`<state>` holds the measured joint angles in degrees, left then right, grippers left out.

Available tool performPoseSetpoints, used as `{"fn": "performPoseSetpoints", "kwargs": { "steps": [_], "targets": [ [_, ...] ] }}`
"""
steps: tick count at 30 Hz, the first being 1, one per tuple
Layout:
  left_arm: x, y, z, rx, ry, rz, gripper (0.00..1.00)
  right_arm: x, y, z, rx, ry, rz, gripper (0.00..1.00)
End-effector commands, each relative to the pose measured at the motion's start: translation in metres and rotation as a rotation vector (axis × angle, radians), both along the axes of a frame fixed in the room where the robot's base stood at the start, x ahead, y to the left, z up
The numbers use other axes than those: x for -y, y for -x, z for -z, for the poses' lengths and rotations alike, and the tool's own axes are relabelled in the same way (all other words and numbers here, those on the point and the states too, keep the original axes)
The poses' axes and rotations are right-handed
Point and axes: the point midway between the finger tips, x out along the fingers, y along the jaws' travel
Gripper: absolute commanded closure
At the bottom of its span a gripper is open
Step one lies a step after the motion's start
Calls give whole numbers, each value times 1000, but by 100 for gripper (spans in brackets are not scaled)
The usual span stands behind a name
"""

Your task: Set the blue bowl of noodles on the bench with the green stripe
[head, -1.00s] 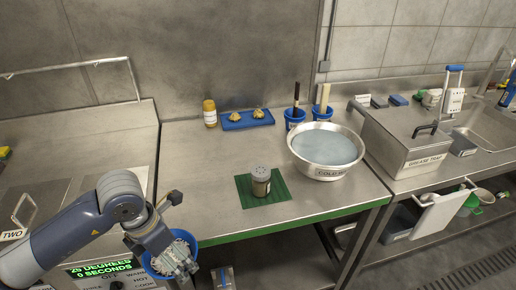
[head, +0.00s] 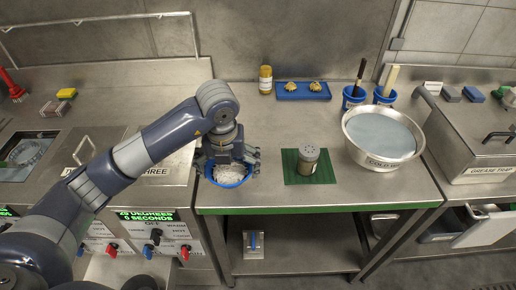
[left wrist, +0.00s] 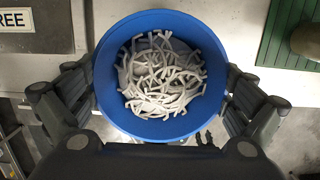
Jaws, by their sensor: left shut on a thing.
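The blue bowl of noodles (head: 229,174) is in my left gripper (head: 228,160), at the left end of the bench with the green stripe (head: 330,209). In the left wrist view the bowl (left wrist: 112,100) is upright, full of pale noodles, with the fingers of my left gripper (left wrist: 160,98) closed on both sides of it. The gripper hides part of the bowl in the head view. I cannot tell whether the bowl touches the bench top. My right gripper is not in view.
A green mat (head: 291,178) with a shaker (head: 309,160) lies right of the bowl. A large metal basin of water (head: 382,137) stands further right. A blue tray (head: 303,96) and a yellow-lidded jar (head: 265,80) stand behind. The warmer counter (head: 150,150) adjoins on the left.

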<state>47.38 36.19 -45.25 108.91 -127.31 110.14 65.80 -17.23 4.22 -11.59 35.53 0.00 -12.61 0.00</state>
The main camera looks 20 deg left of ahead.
Motion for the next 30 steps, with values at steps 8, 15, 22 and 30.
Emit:
{"fn": "performPoseSetpoints", "kwargs": {
  "steps": [8, 15, 22, 30],
  "targets": [
    [18, -53, 2, 1, 2, -1, 33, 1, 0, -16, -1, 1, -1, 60],
    [26, -82, 7, 0, 1, 0, 33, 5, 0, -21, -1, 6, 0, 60],
    [30, -94, 8, 1, 1, 1, 33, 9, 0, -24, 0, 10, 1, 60],
    [29, -93, 42, 0, 1, 2, 33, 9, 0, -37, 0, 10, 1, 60]
  ]
}}
